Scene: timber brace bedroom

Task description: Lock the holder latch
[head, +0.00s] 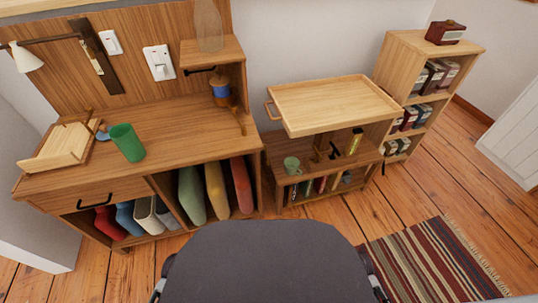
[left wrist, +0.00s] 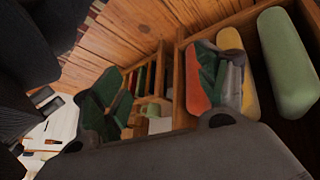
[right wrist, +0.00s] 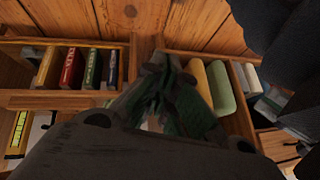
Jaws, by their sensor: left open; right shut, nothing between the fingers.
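No latch can be told for certain. A light wooden slanted holder (head: 58,147) lies on the left of the desk, with a small brown and blue piece (head: 102,132) at its right edge. A dark upright brace with a pale wooden strip (head: 95,57) is on the back panel; I cannot tell which part, if any, is the latch or how it is set. My left gripper (left wrist: 160,88) is open and empty, its fingers apart before the desk's lower compartments. My right gripper (right wrist: 160,70) is shut and empty in front of the low shelf and desk. Neither gripper shows in the head view.
A green cup (head: 127,143) stands beside the holder on the desk (head: 175,130). A blue-banded jar (head: 221,93) is under the small wall shelf. A wooden tray (head: 335,103) sits above the low shelf. A bookcase (head: 425,85) and striped rug (head: 430,262) are at the right.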

